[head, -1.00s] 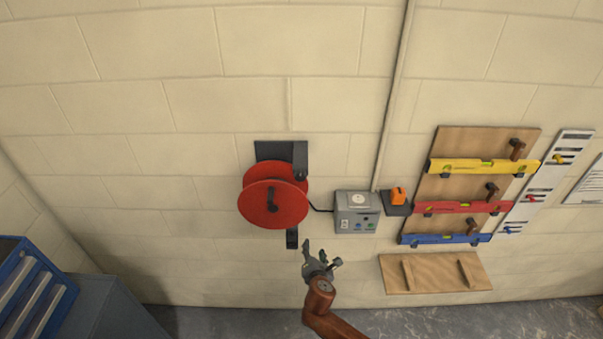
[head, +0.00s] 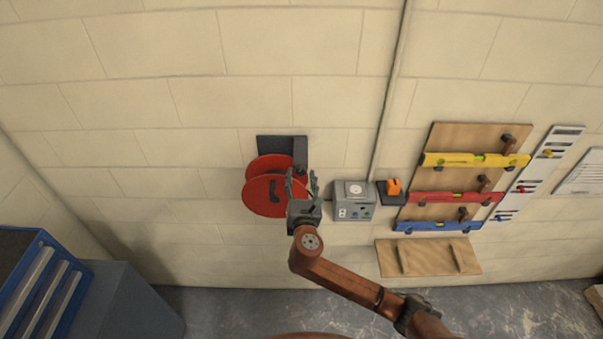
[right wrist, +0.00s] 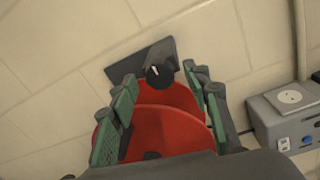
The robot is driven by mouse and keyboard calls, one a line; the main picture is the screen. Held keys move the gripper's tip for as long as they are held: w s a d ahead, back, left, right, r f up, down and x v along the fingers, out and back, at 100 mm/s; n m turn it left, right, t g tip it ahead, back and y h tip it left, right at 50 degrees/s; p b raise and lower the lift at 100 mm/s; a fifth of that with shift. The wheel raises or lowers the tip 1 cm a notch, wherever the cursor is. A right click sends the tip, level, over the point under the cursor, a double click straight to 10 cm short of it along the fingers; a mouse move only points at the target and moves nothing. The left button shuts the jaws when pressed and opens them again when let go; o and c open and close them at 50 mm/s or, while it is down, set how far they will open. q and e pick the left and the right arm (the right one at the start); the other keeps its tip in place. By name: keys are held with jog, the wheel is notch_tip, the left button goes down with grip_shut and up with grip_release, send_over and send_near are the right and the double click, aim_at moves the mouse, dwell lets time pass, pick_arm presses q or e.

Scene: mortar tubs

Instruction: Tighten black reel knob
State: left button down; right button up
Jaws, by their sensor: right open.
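The red reel (head: 262,195) is mounted on a dark wall bracket (head: 270,146). A black round knob (right wrist: 158,76) with a white mark sits on the bracket arm, above the reel in the right wrist view. In the head view the knob (head: 300,169) shows just above my fingertips. My right gripper (head: 301,178) is open, its two green-padded fingers apart at the reel's right side. In the right wrist view the fingers (right wrist: 162,82) stand either side of the knob's line, with no visible contact. My left gripper is not in view.
A grey socket box (head: 354,205) is on the wall just right of my gripper, with an orange item (head: 394,186) beside it. A board with coloured levels (head: 465,160) and a wooden shelf (head: 428,257) are further right. A blue drawer cabinet (head: 40,280) stands lower left.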

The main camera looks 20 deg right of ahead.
jog(key=shift+w+d, duration=0.1)
jog(key=shift+w, duration=0.35)
jog(key=shift+c, duration=0.2)
jog(key=c, duration=1.1)
